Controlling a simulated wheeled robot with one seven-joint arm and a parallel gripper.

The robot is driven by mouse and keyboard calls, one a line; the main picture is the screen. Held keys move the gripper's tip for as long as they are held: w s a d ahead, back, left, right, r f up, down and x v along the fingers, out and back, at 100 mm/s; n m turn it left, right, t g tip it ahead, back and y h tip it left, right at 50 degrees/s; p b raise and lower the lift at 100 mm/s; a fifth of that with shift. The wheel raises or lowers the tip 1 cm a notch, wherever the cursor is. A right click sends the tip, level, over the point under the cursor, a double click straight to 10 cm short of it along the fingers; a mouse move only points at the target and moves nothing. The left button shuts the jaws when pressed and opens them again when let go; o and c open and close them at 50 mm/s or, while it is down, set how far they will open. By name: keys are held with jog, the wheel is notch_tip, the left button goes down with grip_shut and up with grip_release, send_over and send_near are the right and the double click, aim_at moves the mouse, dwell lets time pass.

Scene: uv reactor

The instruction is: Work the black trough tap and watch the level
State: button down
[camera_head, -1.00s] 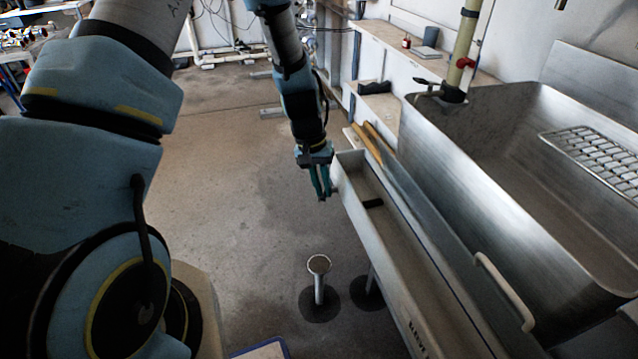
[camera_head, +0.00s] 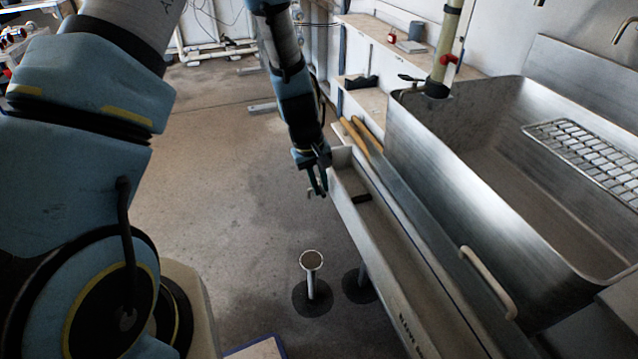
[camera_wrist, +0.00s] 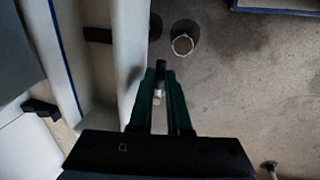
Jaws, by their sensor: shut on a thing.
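The long pale trough (camera_head: 385,258) runs from the middle towards the bottom right in the head view. A dark block (camera_head: 362,198) lies across its inside. My gripper (camera_head: 317,190) is just outside the trough's far left end. In the wrist view my gripper (camera_wrist: 161,76) has its green fingers closed around a small black piece, seemingly the black tap (camera_wrist: 161,66). A small pale part shows between the fingers. The tap is mostly hidden by my fingers. The trough wall (camera_wrist: 130,55) is left of the fingers. I cannot make out a water level in the trough.
A steel sink (camera_head: 440,150) with a wire rack (camera_head: 590,150) stands right of the trough. A pale-topped floor post (camera_head: 311,262) stands left of the trough. Yellowish sticks (camera_head: 362,135) lie at its far end. Open concrete floor (camera_head: 215,190) lies left of my gripper.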

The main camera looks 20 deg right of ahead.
jog(key=c, duration=0.9)
grip_release()
jog(key=shift+o, duration=0.2)
